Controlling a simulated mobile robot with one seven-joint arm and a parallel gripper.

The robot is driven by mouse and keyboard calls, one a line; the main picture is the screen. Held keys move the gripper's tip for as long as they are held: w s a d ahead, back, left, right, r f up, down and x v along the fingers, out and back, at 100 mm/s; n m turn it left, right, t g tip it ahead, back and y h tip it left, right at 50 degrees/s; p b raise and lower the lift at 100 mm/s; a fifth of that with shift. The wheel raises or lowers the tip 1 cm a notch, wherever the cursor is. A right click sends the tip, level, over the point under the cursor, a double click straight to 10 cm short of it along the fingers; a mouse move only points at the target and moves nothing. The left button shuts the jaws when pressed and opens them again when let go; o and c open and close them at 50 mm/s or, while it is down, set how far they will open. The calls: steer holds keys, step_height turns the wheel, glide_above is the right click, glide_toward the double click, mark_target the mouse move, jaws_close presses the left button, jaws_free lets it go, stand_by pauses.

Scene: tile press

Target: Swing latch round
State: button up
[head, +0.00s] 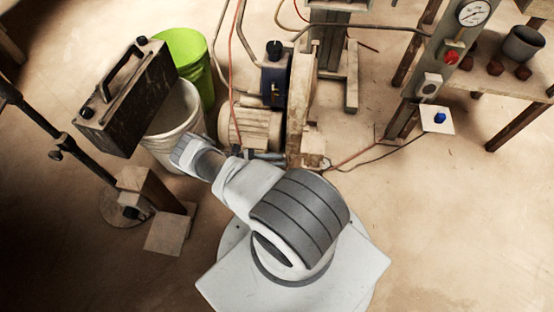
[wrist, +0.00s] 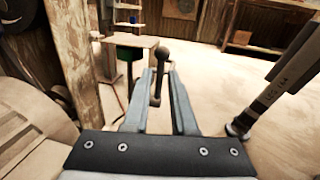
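A dark lever with a rounded knob (wrist: 162,54), which looks like the latch, stands upright in the middle of the wrist view. My gripper (wrist: 162,72) has its two grey fingers apart. The lever shows in the gap between them, its lower end slightly to the left. I cannot tell whether it stands between the fingertips or just beyond them; no finger clearly touches it. In the head view my arm reaches up-left toward a dark box with a handle (head: 125,100); my fingers and the lever are hidden there.
A white bucket (head: 165,140) and a green bucket (head: 193,52) stand behind the box. A motor (head: 252,128) stands right of them. A gauge post (head: 440,70) is at upper right. In the wrist view, a wooden post (wrist: 78,50) is left and a dark pole (wrist: 280,80) right.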

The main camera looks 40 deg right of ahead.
steer(key=s+d+r+p, duration=0.4)
steer(key=s+r+p, duration=0.4)
steer(key=s+r, duration=0.3)
stand_by(0.4)
stand_by(0.4)
